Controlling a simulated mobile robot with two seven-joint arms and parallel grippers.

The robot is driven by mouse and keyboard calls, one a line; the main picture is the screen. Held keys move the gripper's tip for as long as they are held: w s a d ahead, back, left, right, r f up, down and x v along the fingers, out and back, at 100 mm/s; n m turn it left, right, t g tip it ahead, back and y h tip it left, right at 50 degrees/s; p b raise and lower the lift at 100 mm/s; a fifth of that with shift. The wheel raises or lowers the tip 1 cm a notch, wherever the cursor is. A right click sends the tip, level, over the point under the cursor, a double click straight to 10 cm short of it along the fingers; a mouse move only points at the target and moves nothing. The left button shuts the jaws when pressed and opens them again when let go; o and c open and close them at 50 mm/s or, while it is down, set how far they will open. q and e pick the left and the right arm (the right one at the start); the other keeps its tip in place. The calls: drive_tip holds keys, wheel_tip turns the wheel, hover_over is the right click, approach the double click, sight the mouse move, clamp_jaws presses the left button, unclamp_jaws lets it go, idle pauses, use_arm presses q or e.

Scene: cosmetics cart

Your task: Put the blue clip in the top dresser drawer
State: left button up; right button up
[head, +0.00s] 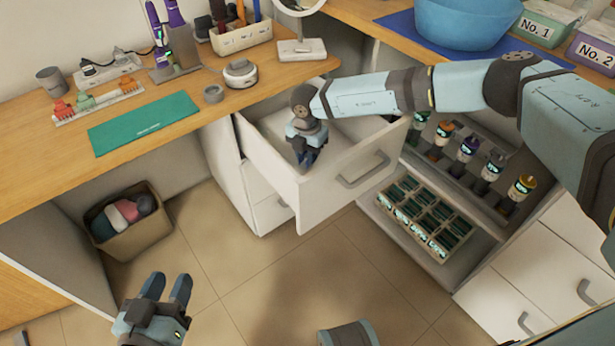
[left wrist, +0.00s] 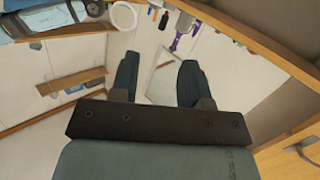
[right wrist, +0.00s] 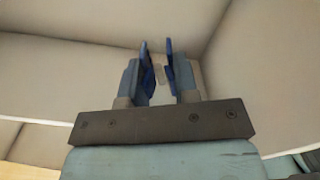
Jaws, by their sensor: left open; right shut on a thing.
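The top dresser drawer (head: 322,192) is pulled open below the desk, white and with a grey handle. My right gripper (head: 303,158) reaches down into it from the right. It is shut on the blue clip (right wrist: 145,50), whose dark blue parts show at the fingertips in the right wrist view, between the pale drawer walls. The clip is mostly hidden by the fingers, and I cannot tell whether it touches the drawer floor. My left gripper (head: 167,286) is open and empty, low over the tiled floor, away from the dresser; its spread fingers also show in the left wrist view (left wrist: 158,82).
A white strip with orange and green clips (head: 97,103) lies on the desk, near a green mat (head: 143,123). A basket (head: 129,240) stands under the desk. Bottles (head: 467,149) line a shelf at the right.

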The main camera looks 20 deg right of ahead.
sight(307, 166)
wheel_tip(307, 166, down, 5)
drive_tip(key=shift+f+b, duration=0.1)
drive_tip(key=shift+b, duration=0.4)
wheel_tip(307, 166, down, 4)
drive_tip(key=shift+f+b, duration=0.1)
drive_tip(key=shift+b, duration=0.6)
use_arm(q)
drive_tip(key=r, duration=0.1)
drive_tip(key=d+r+t+h, duration=0.1)
drive_tip(key=r, duration=0.1)
drive_tip(key=d+r+t+h, duration=0.1)
drive_tip(key=shift+w+r, duration=0.1)
drive_tip(key=shift+r, duration=0.3)
use_arm(e)
drive_tip(key=o, duration=1)
drive_tip(key=shift+f, duration=0.1)
use_arm(q)
drive_tip(key=shift+a, duration=0.1)
